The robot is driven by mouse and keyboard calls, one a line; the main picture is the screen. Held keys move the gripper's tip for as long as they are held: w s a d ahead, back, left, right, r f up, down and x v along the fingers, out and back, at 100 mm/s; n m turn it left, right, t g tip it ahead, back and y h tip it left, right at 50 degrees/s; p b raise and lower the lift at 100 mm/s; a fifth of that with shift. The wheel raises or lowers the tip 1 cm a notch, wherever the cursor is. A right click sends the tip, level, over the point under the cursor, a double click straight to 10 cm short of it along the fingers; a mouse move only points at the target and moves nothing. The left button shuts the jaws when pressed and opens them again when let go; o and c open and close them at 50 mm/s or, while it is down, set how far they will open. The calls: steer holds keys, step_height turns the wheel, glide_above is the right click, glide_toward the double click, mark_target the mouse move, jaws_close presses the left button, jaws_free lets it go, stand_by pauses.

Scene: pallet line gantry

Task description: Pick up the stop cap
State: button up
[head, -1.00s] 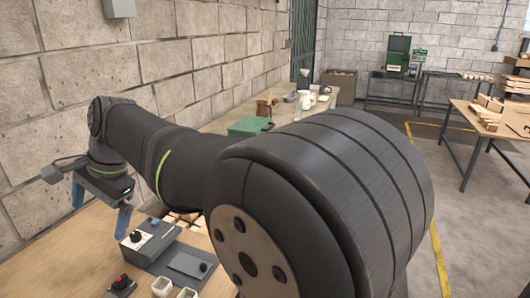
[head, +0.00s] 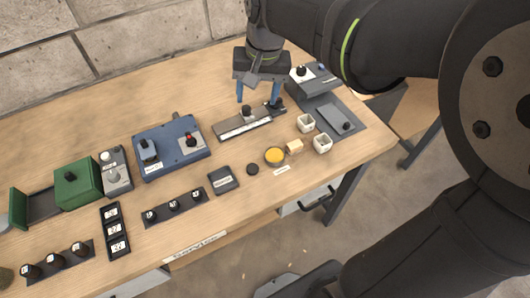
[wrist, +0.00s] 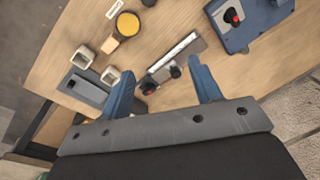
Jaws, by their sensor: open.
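My gripper (head: 258,94) is open and empty, its two blue fingers pointing down above a grey rail (head: 236,128) with a pale label strip. In the wrist view my gripper (wrist: 162,66) has its fingers wide apart with nothing between them but the rail behind. A black knob (head: 246,111) stands on the rail, and a small dark piece with a red spot (wrist: 148,88) sits near one finger. A red-topped button (head: 190,138) stands on a blue box (head: 170,160); it also shows in the wrist view (wrist: 232,16). I cannot tell which piece is the stop cap; labels are unreadable.
A green box (head: 78,185) and black knob racks (head: 175,207) stand left. The bench (head: 110,105) is bare behind.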

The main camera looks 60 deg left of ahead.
mark_target(252, 168)
steer(key=s+d+f+n, duration=0.1)
steer(key=f+n, duration=0.1)
steer(key=f, duration=0.5)
steer(key=s+d+f+n, duration=0.1)
steer(key=f+n, duration=0.1)
steer(key=f, duration=0.5)
steer(key=s+d+f+n+t+h, duration=0.1)
steer(key=s+f+n, duration=0.1)
steer(key=f, duration=0.6)
steer(key=shift+d+f+n, duration=0.1)
steer(key=shift+d+n, duration=0.1)
steer(key=shift+n, duration=0.2)
steer(key=c, duration=1.1)
